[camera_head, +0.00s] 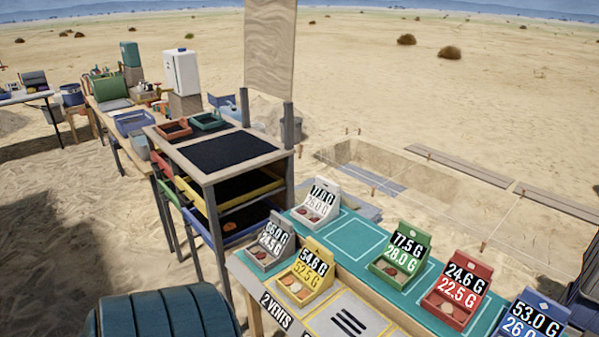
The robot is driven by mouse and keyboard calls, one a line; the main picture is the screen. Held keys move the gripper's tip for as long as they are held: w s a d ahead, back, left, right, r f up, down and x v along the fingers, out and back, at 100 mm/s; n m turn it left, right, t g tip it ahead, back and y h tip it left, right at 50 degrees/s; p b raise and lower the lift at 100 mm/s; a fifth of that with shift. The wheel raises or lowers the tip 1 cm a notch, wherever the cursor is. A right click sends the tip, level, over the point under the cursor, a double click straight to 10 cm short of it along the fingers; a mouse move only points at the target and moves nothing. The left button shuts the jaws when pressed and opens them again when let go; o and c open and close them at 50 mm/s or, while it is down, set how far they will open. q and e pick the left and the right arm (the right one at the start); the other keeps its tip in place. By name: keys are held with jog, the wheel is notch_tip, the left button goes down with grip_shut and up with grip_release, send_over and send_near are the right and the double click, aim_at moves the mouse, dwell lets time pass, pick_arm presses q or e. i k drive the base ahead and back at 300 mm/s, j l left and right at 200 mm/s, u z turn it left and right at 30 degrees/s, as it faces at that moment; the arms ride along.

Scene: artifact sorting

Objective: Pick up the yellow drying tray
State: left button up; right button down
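The yellow drying tray (252,196) sits in the wooden drying rack (205,180) left of the picture's middle. Its yellow rim shows below the rack's dark top, and its bed looks dark. The rack's frame and top hide part of it. A blue tray (255,217) lies below it in the same rack, with a small orange piece (230,227) on it. Neither of my grippers can be seen in the head view.
A table with several coloured weight-marked stands, including a yellow one (306,277), lies right of the rack. Small red (174,130) and green (207,122) trays sit on the rack's top. A teal padded object (165,315) fills the lower left.

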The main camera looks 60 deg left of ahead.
aim_at(312, 273)
jog(key=u, duration=1.8)
jog(key=z, duration=1.9)
jog(key=k+j, duration=0.25)
jog(key=j, duration=0.15)
jog(key=k+j, duration=0.25)
jog(key=j, duration=0.15)
jog(key=k+j, duration=0.5)
jog(key=j, duration=0.25)
